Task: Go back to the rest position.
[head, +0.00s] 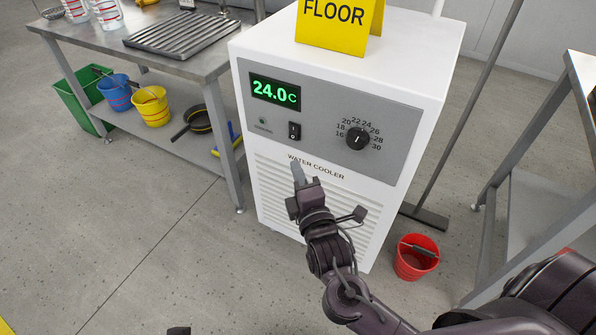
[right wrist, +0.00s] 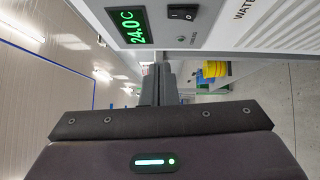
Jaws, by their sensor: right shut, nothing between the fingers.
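My right gripper (head: 298,172) is shut and empty, in front of the white water cooler (head: 400,62), just below its control panel. In the right wrist view the shut fingers (right wrist: 160,85) point past the cooler's display (right wrist: 130,26). In the head view the display (head: 275,91) reads 24.0 C in green. A rocker switch (head: 295,131) and a round dial (head: 357,139) sit on the grey panel. I cannot tell whether the fingers touch the cooler. My left gripper does not show clearly; only a small dark piece is at the bottom edge of the head view.
A steel table (head: 205,62) with a ridged tray (head: 180,34) stands at left. Blue and yellow buckets (head: 151,106) are on its lower shelf. A red bucket (head: 416,258) and a broom (head: 424,215) are right of the cooler.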

